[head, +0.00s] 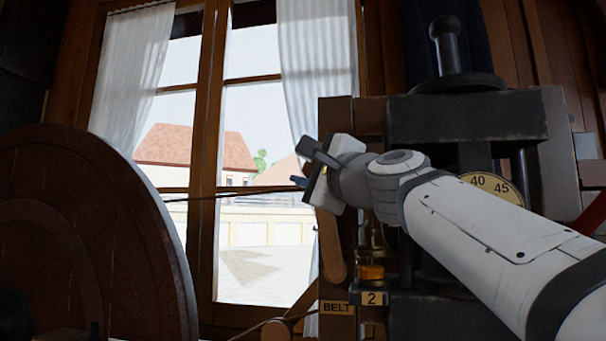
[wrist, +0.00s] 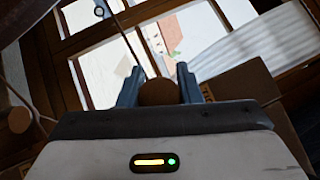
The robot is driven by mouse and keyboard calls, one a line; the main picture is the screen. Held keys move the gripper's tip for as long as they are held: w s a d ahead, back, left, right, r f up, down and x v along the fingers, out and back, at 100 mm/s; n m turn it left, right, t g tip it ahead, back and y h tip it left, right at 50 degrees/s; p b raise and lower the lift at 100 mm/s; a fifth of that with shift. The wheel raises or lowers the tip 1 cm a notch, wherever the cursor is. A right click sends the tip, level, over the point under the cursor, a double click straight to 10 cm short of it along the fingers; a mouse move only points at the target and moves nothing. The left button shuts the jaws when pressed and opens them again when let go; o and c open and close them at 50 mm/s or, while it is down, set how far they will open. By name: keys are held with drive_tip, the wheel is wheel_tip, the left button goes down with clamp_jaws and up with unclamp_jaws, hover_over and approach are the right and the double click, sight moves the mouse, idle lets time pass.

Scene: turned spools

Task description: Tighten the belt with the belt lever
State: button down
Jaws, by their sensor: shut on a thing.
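The belt lever (head: 332,245) is a brown wooden bar on the left of the dark machine, above a plate reading BELT (head: 337,308). Its upper part is hidden behind my gripper (head: 305,168). In the wrist view my blue-grey fingers (wrist: 158,90) are shut on a round brown knob (wrist: 158,93), which appears to be the lever's end. The thin dark belt (head: 235,193) runs from the large wooden wheel (head: 90,225) to behind my gripper. A lower strand (head: 262,324) runs near the bottom.
The dark machine (head: 465,118) stands close behind my arm. A plate marked 2 (head: 372,299) and a small amber-filled glass (head: 371,272) sit beside the lever. A round dial (head: 492,187) is partly covered by my arm. A window (head: 250,130) lies behind.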

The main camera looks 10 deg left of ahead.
drive_tip(key=shift+f, duration=0.15)
drive_tip(key=c, duration=1.4)
unclamp_jaws()
drive_tip(key=shift+d, duration=0.25)
drive_tip(key=shift+o, duration=0.8)
drive_tip(key=shift+s+d, duration=0.1)
drive_tip(key=shift+d, duration=0.1)
drive_tip(key=shift+o, duration=1)
drive_tip(key=shift+a, duration=0.2)
drive_tip(key=b+v, duration=0.1)
drive_tip(key=v, duration=0.6)
drive_tip(key=shift+s+d+b, duration=0.25)
drive_tip(key=shift+s+b, duration=0.05)
drive_tip(key=shift+b, duration=0.05)
